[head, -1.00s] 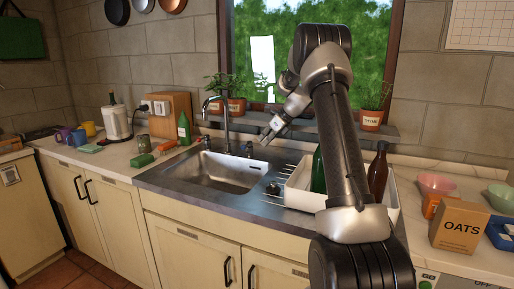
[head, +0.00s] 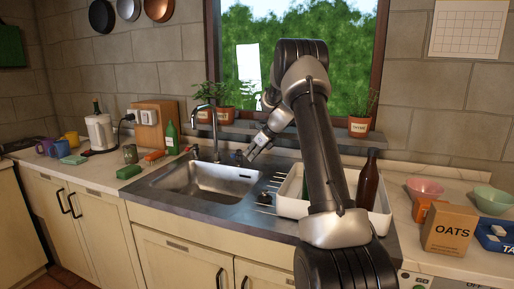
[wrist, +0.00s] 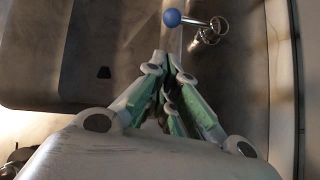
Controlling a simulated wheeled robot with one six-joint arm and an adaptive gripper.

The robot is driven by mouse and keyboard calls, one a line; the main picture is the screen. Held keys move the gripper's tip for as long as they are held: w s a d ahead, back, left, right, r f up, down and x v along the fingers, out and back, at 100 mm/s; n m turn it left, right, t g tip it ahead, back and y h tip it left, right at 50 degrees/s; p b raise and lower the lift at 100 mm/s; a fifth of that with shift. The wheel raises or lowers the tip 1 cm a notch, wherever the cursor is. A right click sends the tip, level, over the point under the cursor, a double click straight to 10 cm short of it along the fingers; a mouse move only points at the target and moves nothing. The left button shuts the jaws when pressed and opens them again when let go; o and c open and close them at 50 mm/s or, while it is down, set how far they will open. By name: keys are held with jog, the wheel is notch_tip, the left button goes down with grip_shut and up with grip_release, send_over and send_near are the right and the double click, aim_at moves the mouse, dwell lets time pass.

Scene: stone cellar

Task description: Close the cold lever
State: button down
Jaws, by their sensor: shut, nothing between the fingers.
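The cold lever shows in the wrist view as a blue ball knob (wrist: 172,17) on a short metal rod, which joins a round metal valve (wrist: 207,36) to its right. The rod lies roughly across the picture. My gripper (wrist: 165,62) is shut and empty, its fingertips pointing at the lever and appearing a little short of the knob. In the head view my gripper (head: 248,156) is low at the back rim of the sink, right of the tap (head: 214,130). There the gripper hides most of the lever. I cannot tell whether they touch.
The sink basin (head: 198,188) lies left of my gripper. A white dish rack (head: 292,205) with a brown bottle (head: 367,180) stands right, partly behind my arm. The window ledge (head: 240,128) with potted plants runs behind. A green bottle (head: 171,138) stands left of the tap.

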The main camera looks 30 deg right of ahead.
aim_at(239, 155)
jog(key=w, duration=0.1)
jog(key=w+a+f, duration=0.1)
jog(key=w+a, duration=0.1)
jog(key=w, duration=0.1)
jog(key=shift+a+f, duration=0.1)
jog(key=shift+f, duration=0.15)
jog(key=shift+w+a+f, duration=0.1)
jog(key=shift+w+a, duration=0.35)
jog(key=shift+a, duration=0.05)
jog(key=shift+s, duration=0.1)
